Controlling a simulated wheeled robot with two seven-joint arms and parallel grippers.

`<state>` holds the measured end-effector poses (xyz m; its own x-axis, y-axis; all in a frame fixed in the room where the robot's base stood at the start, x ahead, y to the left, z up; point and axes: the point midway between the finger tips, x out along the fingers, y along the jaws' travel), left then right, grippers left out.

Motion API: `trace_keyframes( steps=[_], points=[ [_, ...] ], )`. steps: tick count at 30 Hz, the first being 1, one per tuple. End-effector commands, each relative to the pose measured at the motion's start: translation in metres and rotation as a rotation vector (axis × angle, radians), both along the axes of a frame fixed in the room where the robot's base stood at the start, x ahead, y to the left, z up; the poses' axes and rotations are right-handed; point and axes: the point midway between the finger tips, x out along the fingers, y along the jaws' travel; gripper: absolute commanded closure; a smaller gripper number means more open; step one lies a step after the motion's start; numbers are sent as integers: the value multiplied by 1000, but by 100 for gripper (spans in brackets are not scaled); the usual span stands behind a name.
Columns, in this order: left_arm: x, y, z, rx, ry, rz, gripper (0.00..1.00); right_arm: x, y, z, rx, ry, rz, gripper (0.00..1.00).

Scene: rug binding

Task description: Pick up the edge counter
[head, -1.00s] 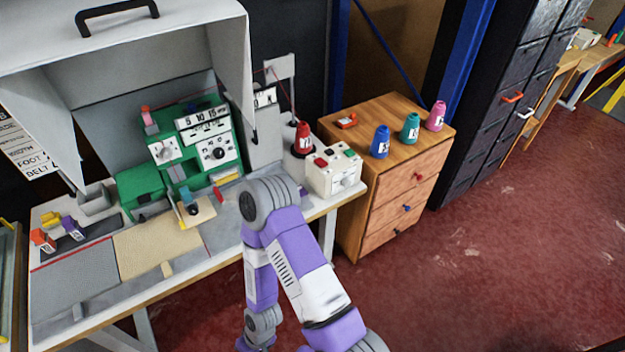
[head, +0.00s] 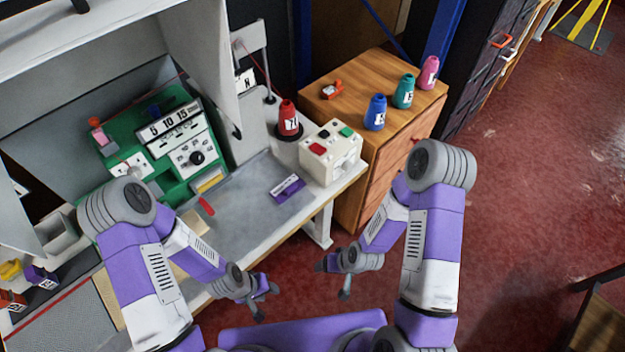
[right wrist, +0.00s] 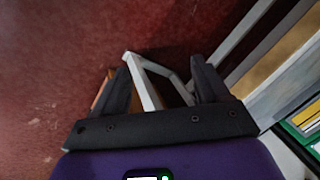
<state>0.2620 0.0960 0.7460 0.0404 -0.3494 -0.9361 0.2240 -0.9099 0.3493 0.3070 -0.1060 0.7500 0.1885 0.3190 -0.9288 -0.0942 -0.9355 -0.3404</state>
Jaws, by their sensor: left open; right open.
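No label that I can read marks the edge counter. A small purple block with a white face (head: 287,188) lies flat on the grey table top, left of the white button box. A small orange-red device (head: 332,89) lies on the wooden cabinet. I cannot tell which of these is the counter. My left gripper (head: 267,300) is open and empty, in front of the table's front edge. My right gripper (head: 333,281) is open and empty, right of the left one and clear of the table. In the right wrist view its fingers (right wrist: 163,88) stand apart above the floor.
A green machine (head: 165,145) stands at the back of the table. A white button box (head: 330,152) and a red thread cone (head: 288,117) stand at its right end. Blue (head: 375,113), teal (head: 403,92) and pink cones (head: 428,73) stand on the cabinet (head: 357,72).

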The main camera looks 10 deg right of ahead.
Motion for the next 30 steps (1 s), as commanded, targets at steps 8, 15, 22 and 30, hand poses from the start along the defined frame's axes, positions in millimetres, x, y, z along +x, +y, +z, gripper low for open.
trace_keyframes(
  steps=[8, 15, 22, 30],
  points=[
    [-1, 1, -71, 0, 3, 1, 57, 164, 19, 33, -69, -763, 327, 17],
    [-1, 1, -89, 1, 2, 1, 57, 204, 48, 81, -42, -1063, 479, 17],
    [0, 0, -91, 1, 1, 1, 57, 223, 63, 74, -40, -1071, 487, 17],
    [0, 0, -99, 1, 1, 1, 57, 251, 84, 60, -40, -1070, 485, 17]
  ],
)
